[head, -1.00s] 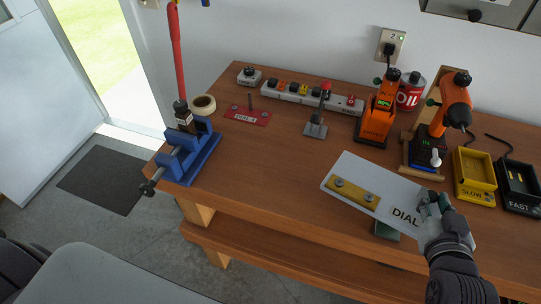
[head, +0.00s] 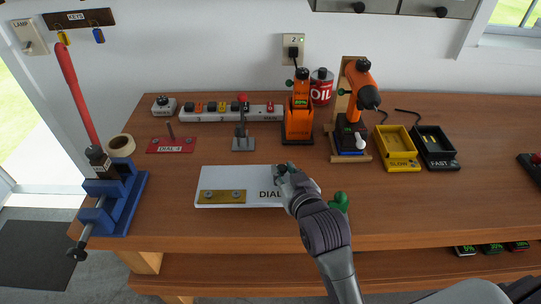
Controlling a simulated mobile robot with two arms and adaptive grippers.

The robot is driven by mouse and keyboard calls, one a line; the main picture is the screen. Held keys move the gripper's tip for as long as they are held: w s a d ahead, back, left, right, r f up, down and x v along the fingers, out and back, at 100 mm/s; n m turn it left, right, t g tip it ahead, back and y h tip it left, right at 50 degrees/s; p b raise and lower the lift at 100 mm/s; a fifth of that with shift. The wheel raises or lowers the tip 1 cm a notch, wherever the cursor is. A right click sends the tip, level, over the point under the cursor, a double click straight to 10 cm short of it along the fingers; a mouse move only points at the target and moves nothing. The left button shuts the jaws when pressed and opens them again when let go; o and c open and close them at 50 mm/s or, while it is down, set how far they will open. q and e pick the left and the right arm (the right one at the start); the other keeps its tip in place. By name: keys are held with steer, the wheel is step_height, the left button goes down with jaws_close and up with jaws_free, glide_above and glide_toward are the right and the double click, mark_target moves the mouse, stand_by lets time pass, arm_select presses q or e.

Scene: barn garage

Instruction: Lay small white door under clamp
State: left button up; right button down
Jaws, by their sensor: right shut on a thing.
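The small white door (head: 225,178) is a flat white panel marked DIAL, with a brass strip and two screws along its near left edge. My right gripper (head: 284,175) is shut on its right end and covers part of the lettering. The door is roughly level over the front middle of the bench; I cannot tell whether it touches the wood. The clamp (head: 243,143), a grey toggle clamp with a red tip, stands upright on the bench just behind the door. My left gripper is not in view.
A red DIAL 4 plate (head: 171,145) lies left of the clamp, near a blue vise (head: 117,203). A power strip (head: 225,110) runs behind. A green object (head: 340,202) is beside my right wrist.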

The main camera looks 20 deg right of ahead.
steer(key=w+p, duration=0.1)
steer(key=w, duration=0.7)
steer(key=shift+w+a+r, duration=0.1)
steer(key=shift+r, duration=0.05)
steer(key=shift+w+f+p, duration=0.1)
steer(key=shift+f+p, duration=0.15)
steer(key=shift+p, duration=0.05)
step_height(320, 180, down, 3)
steer(key=shift+r+p, duration=0.1)
steer(key=shift+p, duration=0.2)
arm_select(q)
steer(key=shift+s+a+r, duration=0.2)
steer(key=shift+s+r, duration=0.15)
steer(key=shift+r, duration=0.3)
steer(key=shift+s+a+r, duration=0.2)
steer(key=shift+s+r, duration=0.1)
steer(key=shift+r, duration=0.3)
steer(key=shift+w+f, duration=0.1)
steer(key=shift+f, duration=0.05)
arm_select(e)
steer(key=shift+f, duration=0.6)
steer(key=c, duration=0.9)
jaws_free()
steer(key=shift+f, duration=0.1)
steer(key=shift+c, duration=0.2)
steer(key=shift+o, duration=0.2)
